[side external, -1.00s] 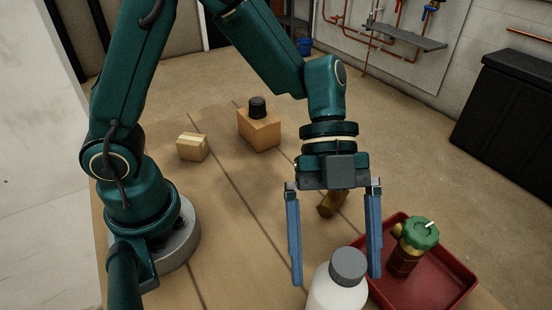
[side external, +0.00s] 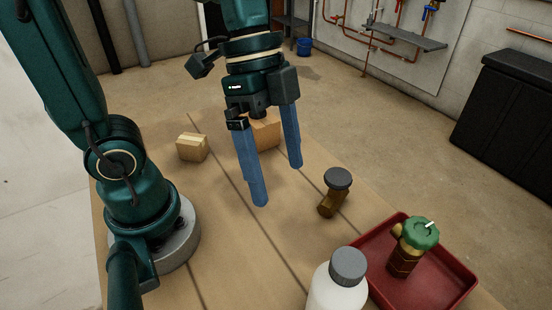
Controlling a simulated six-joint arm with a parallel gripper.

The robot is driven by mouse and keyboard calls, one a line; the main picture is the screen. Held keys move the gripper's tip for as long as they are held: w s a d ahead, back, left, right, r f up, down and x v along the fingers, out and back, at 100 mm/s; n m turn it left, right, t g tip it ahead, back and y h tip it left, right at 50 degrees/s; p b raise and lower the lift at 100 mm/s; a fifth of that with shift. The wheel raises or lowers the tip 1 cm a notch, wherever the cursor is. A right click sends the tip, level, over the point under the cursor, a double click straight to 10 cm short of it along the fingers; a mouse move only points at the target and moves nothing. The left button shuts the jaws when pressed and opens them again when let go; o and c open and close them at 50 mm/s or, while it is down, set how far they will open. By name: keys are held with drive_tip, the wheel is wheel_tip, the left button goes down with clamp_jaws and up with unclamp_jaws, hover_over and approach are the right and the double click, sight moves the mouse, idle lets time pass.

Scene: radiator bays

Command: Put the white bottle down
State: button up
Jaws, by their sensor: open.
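The white bottle (side external: 338,288) with a grey cap stands upright at the front of the wooden table, beside the red tray's left edge. Its lower part is cut off by the picture's bottom edge. My gripper (side external: 281,185) is open and empty, its blue fingers pointing down. It hangs above the middle of the table, behind and to the left of the bottle and clear of it.
The red tray (side external: 452,292) holds a brass valve with a green cap (side external: 414,245). A brass fitting with a dark knob (side external: 333,195) is on the table behind the bottle. A small carton (side external: 192,147) and a larger box (side external: 266,134) stand farther back. The table's left-middle is clear.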

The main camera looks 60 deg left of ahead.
drive_tip(key=s+a+n+t+y, duration=0.1)
drive_tip(key=a+n+t+y, duration=0.2)
drive_tip(key=n, duration=0.9)
drive_tip(key=a+t, duration=0.2)
drive_tip(key=a, duration=0.2)
drive_tip(key=shift+s+r+y, duration=0.2)
drive_tip(key=shift+s+y, duration=0.15)
drive_tip(key=shift+y, duration=0.05)
drive_tip(key=shift+a, duration=0.1)
